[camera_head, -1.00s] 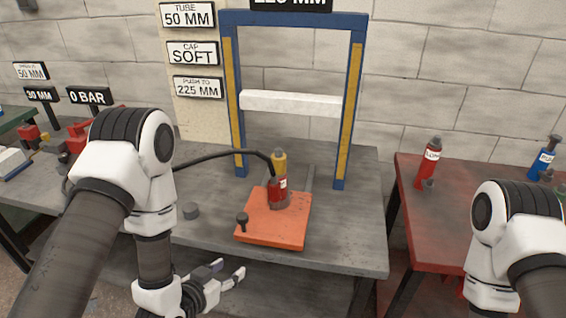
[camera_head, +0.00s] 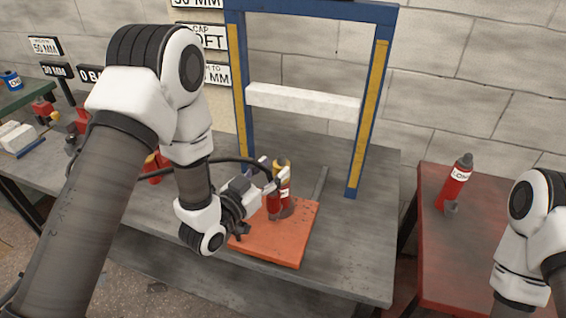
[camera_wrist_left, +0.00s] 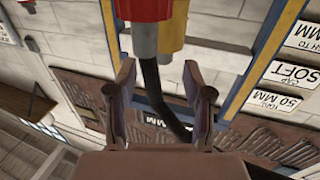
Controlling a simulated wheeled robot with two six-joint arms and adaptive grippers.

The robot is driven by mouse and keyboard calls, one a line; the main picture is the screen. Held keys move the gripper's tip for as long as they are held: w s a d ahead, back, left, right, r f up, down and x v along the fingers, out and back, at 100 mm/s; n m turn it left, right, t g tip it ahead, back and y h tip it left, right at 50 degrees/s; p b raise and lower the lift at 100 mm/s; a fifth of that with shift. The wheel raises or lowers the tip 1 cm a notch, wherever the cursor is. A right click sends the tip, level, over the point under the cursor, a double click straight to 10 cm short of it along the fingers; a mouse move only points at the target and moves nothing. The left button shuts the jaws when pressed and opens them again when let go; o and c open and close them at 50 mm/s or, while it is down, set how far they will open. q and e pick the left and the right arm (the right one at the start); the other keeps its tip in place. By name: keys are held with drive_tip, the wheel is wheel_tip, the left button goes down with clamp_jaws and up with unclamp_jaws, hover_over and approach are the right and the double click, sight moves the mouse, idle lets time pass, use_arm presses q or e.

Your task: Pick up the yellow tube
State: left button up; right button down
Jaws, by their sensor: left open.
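The yellow tube (camera_head: 283,168) stands upright close behind a red cylinder (camera_head: 273,207) on the orange plate (camera_head: 270,250), on the grey bench. Its lower part is mostly hidden by the cylinder and my gripper. My left gripper (camera_head: 271,174) is open, its fingertips close to the tube's upper part from the left; I cannot tell if they touch. In the left wrist view, the open fingers (camera_wrist_left: 160,75) point toward the yellow tube (camera_wrist_left: 172,32) and the red cylinder (camera_wrist_left: 147,10), with nothing clasped between them. My right gripper is out of view.
A blue frame (camera_head: 240,100) with a white crossbar (camera_head: 303,103) stands behind the plate. A black hose (camera_head: 225,159) runs to the red cylinder, passing near my left gripper. A red bench (camera_head: 450,260) with a red bottle (camera_head: 455,183) stands on the right.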

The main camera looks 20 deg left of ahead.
sight(279, 161)
use_arm(q)
drive_tip(key=p+x, duration=0.1)
drive_tip(key=x, duration=0.4)
drive_tip(key=shift+w+a+f, duration=0.1)
drive_tip(key=shift+w+a, duration=0.05)
drive_tip(key=shift+w, duration=0.1)
drive_tip(key=shift+s, duration=0.15)
drive_tip(key=shift+c, duration=1.1)
clamp_jaws()
drive_tip(key=shift+r, duration=0.25)
